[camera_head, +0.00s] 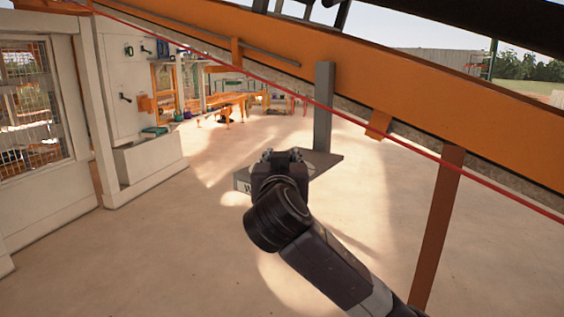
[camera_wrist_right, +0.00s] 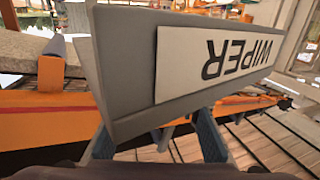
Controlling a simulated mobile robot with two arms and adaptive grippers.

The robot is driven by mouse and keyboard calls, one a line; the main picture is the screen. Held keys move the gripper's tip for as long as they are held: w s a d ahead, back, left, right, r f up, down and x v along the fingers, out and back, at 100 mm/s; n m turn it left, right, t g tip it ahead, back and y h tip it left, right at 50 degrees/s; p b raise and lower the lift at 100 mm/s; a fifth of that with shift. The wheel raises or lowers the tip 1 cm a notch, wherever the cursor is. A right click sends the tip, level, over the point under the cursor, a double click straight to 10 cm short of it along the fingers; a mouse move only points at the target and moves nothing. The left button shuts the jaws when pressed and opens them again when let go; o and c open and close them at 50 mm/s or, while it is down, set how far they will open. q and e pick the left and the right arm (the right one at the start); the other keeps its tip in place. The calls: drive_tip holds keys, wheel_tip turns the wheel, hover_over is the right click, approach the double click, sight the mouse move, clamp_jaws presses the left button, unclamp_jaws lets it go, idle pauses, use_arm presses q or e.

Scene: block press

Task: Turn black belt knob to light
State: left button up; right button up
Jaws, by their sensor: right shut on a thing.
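My right gripper (camera_head: 282,155) comes in from the lower right and is at a grey control box (camera_head: 242,183) in the head view. The right wrist view shows the grey box close up, with a white plate (camera_wrist_right: 212,62) reading "WIPER" upside down. My right fingers (camera_wrist_right: 155,140) stand apart on either side of something, and their tips are hidden by the box. What they hold is not visible. No black belt knob or indicator light can be made out in either view. My left gripper is not in view.
A grey upright post (camera_head: 324,105) stands just behind the box. An orange beam (camera_head: 330,60) and a red line (camera_head: 300,98) cross above. A brown post (camera_head: 438,225) stands to the right. White cabinets (camera_head: 150,168) are at left. Much of the floor (camera_head: 150,255) is clear.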

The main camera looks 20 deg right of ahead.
drive_tip(key=m+g+h, duration=0.1)
drive_tip(key=m+h, duration=0.1)
drive_tip(key=m+g+h+b, duration=0.1)
drive_tip(key=m+g+h, duration=0.1)
drive_tip(key=h, duration=0.1)
drive_tip(key=shift+a+h, duration=0.1)
drive_tip(key=shift+h, duration=0.2)
drive_tip(key=shift+m+g+h, duration=0.3)
drive_tip(key=shift+h, duration=0.3)
drive_tip(key=o, duration=1.2)
drive_tip(key=v, duration=1.2)
drive_tip(key=shift+r, duration=0.25)
